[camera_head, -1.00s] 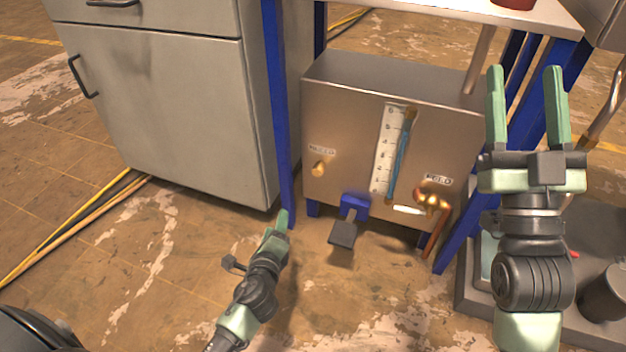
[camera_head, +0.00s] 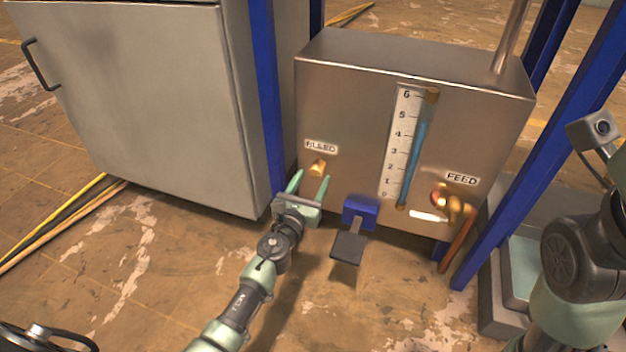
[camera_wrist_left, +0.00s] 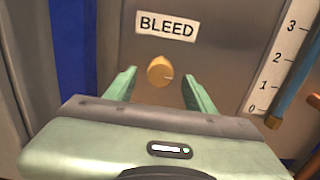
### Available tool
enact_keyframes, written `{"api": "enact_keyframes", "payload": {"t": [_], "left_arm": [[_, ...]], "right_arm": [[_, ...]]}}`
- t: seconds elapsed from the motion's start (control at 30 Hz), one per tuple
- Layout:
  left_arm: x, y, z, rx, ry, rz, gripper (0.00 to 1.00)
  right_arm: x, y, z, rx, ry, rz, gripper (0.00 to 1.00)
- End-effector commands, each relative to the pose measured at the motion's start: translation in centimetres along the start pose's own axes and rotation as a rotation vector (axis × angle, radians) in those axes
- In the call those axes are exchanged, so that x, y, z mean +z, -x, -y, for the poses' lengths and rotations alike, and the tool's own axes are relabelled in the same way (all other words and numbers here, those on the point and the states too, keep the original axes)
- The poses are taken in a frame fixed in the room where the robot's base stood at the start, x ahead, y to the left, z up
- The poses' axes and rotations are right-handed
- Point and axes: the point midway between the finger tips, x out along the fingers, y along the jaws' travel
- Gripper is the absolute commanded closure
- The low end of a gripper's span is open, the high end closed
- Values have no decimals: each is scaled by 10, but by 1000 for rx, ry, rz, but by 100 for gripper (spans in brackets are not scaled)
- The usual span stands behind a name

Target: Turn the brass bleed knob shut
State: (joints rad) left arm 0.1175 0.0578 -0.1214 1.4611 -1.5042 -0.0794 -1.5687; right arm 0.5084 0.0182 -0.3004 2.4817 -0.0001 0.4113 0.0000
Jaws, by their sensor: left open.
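The brass bleed knob (camera_head: 317,168) sits on the front of a metal box (camera_head: 350,110), just under the BLEED label (camera_head: 320,147). My left gripper (camera_head: 309,180) is open just in front of and slightly below the knob. In the left wrist view its fingers (camera_wrist_left: 159,85) stand to either side of the knob, with gaps between; I see no contact. My right arm shows at the right edge, but its fingers are out of the picture.
A gauge (camera_head: 410,140) with a blue column stands right of the knob. A blue bracket with a dark pedal (camera_head: 348,247) juts out below. The FEED valve (camera_head: 452,205) is at lower right. A blue leg (camera_head: 264,90) and a grey cabinet (camera_head: 140,100) stand close on the left.

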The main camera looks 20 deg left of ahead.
Motion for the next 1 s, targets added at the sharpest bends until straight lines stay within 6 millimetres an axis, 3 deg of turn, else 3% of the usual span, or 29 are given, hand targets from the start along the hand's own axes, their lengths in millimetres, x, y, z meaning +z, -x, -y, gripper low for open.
{"api": "enact_keyframes", "payload": {"t": [0.13, 0.4, 0.6, 1.0], "left_arm": [[-1, -10, 0, 0, 1, 0, 45], [0, -12, 0, 1, 2, -1, 45], [0, -12, 0, 1, 2, -1, 100], [0, -11, 0, 1, 65, -1, 100]], "right_arm": [[-1, 0, 1, -2, 1, -3, 45], [-1, -1, 1, -2, 1, -2, 45], [-1, -1, 1, -2, 0, -2, 45], [-1, 0, 1, -2, 0, -3, 45]]}}
